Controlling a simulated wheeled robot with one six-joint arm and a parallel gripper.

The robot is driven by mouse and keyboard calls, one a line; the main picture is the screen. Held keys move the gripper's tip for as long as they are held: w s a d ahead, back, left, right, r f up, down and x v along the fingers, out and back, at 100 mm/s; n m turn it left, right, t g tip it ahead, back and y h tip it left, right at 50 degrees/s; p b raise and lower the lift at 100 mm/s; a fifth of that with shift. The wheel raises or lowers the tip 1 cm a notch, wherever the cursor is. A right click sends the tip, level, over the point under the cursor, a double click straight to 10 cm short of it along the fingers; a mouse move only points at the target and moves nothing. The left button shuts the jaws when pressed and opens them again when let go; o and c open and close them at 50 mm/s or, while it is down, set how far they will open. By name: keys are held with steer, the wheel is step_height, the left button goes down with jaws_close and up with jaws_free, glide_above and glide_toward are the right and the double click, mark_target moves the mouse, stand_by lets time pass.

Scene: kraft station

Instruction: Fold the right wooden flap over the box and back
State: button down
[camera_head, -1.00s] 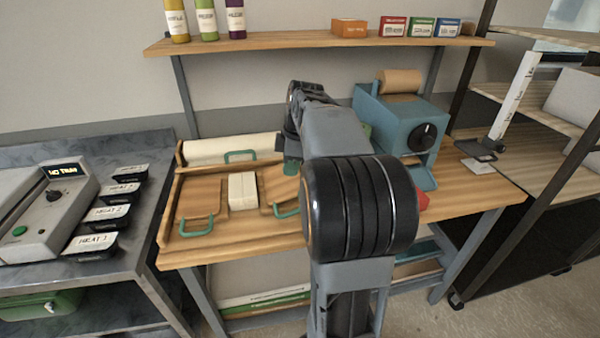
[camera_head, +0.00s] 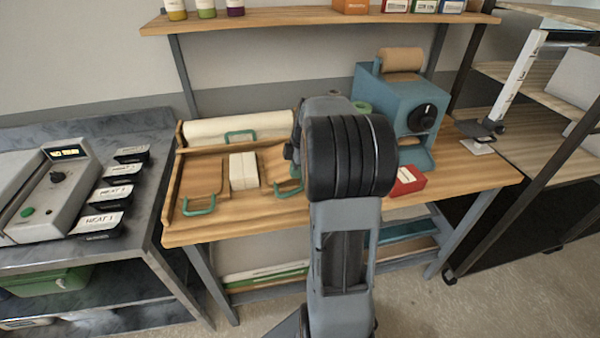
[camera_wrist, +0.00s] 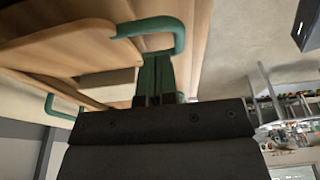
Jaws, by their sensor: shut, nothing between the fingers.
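The wooden folding board (camera_head: 168,205) lies on the bench, with a pale box (camera_head: 243,171) at its middle. The right wooden flap (camera_head: 270,160) lies to the right of the box, with a green handle (camera_head: 288,187) at its front. My arm hides part of this flap and my gripper in the head view. In the wrist view my gripper (camera_wrist: 157,62) has its green fingers together, empty. They are close to a green handle (camera_wrist: 152,26); I cannot tell whether they touch. Another green handle (camera_wrist: 60,108) shows farther left.
The left flap (camera_head: 205,178) lies flat with its own handle (camera_head: 200,207). A white roll (camera_head: 225,128) lies behind the board. A red box (camera_head: 407,181) and a blue dispenser (camera_head: 395,100) stand on the right of the bench. A shelf (camera_head: 290,17) runs above.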

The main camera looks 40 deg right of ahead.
steer(key=shift+s+d+f, duration=0.2)
steer(key=shift+d+f, duration=0.25)
steer(key=shift+f, duration=0.25)
steer(key=shift+f, duration=0.1)
steer(key=f+b, duration=0.1)
steer(key=d+f+y+b, duration=0.1)
steer(key=f+t+y+b, duration=0.1)
steer(key=b, duration=0.1)
steer(key=shift+s+d+f, duration=0.15)
steer(key=shift+s+d, duration=0.15)
steer(key=shift+s, duration=0.05)
steer(key=shift+s+d+f+y+b, duration=0.15)
steer(key=shift+f+y+b, duration=0.3)
steer(key=shift+b, duration=0.55)
steer(key=shift+r, duration=0.1)
steer(key=a+p+v, duration=0.1)
steer(key=p+v, duration=0.1)
steer(key=v, duration=1.1)
steer(key=shift+r, duration=0.3)
steer(key=shift+a, duration=0.15)
